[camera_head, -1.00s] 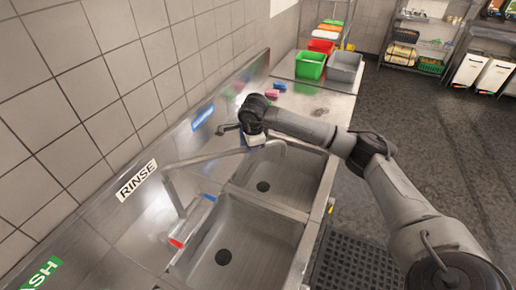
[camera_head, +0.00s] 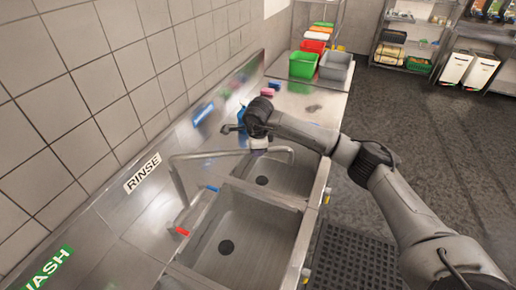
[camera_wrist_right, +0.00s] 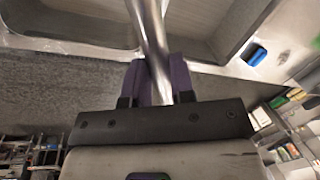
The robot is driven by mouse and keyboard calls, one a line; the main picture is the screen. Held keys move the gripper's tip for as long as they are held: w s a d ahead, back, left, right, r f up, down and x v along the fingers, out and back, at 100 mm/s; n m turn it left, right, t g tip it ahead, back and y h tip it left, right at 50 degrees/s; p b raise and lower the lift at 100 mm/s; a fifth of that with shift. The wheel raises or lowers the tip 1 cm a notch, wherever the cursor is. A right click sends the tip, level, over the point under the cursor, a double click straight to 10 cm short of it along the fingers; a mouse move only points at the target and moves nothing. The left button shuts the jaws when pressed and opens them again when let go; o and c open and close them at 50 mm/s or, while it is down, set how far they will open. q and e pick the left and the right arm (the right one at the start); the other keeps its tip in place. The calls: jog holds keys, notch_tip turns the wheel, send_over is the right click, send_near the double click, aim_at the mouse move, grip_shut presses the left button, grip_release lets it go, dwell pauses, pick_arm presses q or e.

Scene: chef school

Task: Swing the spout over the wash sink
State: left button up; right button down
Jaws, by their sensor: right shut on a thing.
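The spout (camera_head: 225,154) is a thin metal tube that rises behind the middle basin (camera_head: 258,225) and reaches over the far basin (camera_head: 290,175), near the divider between the two. My right gripper (camera_head: 258,146) is on the spout, toward its outer end. In the right wrist view, the spout (camera_wrist_right: 150,35) passes between the purple fingers of the gripper (camera_wrist_right: 157,80), which is shut on it. The green WASH label (camera_head: 47,268) is on the wall at lower left. The wash sink beside it is mostly out of view at the bottom edge. My left gripper is not in view.
Red and blue tap handles (camera_head: 182,231) stand by the spout's base. A RINSE label (camera_head: 142,172) is on the backsplash. Green (camera_head: 303,65) and grey tubs (camera_head: 336,66) stand at the counter's far end. The space above the middle basin looks clear.

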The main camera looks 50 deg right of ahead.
jog(key=c, duration=1)
grip_release()
jog(key=shift+r, duration=0.1)
jog(key=r, duration=0.4)
jog(key=s+a+r+b, duration=0.1)
jog(key=r, duration=0.4)
jog(key=s+a+r+b, duration=0.1)
jog(key=r, duration=0.3)
jog(key=shift+r, duration=0.2)
jog(key=shift+w, duration=0.1)
